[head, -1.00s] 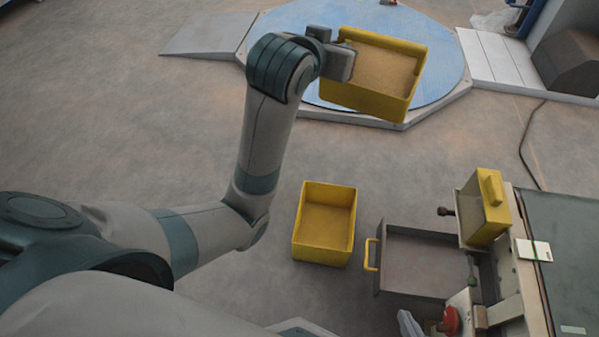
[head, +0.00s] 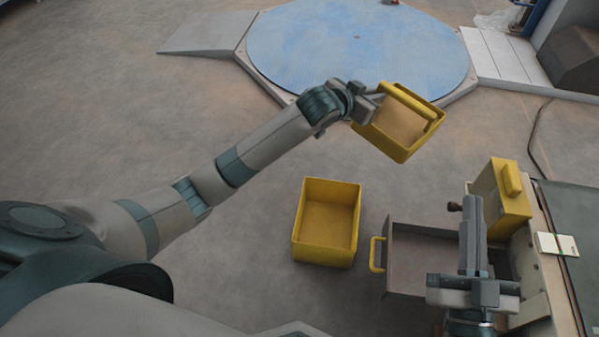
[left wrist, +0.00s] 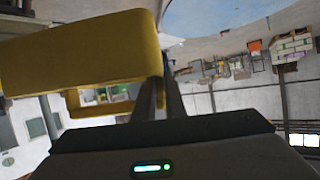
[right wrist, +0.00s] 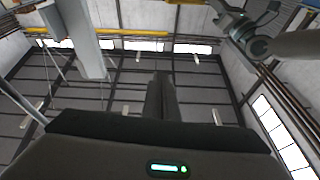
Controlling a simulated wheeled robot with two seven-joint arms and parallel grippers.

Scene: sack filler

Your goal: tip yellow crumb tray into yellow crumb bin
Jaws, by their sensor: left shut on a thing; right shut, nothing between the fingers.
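The yellow crumb tray (head: 398,157) is in the air at upper right of centre in the head view, seen from above with a brownish inside. My left gripper (head: 372,98) is shut on its left edge. In the left wrist view the tray (left wrist: 80,50) fills the upper left beside the fingers (left wrist: 163,95). The yellow crumb bin (head: 325,252) stands upright on the floor, below and left of the tray in the picture, and looks empty. My right gripper (head: 471,210) is shut and empty, over the grey drawer's right side; its fingers (right wrist: 160,95) show together in the right wrist view.
An open grey drawer (head: 385,275) with a yellow handle is right of the bin. A yellow box (head: 497,205) sits on the machine beside a green-topped table (head: 575,215). A round blue platform (head: 350,50) lies behind. Floor left of the bin is clear.

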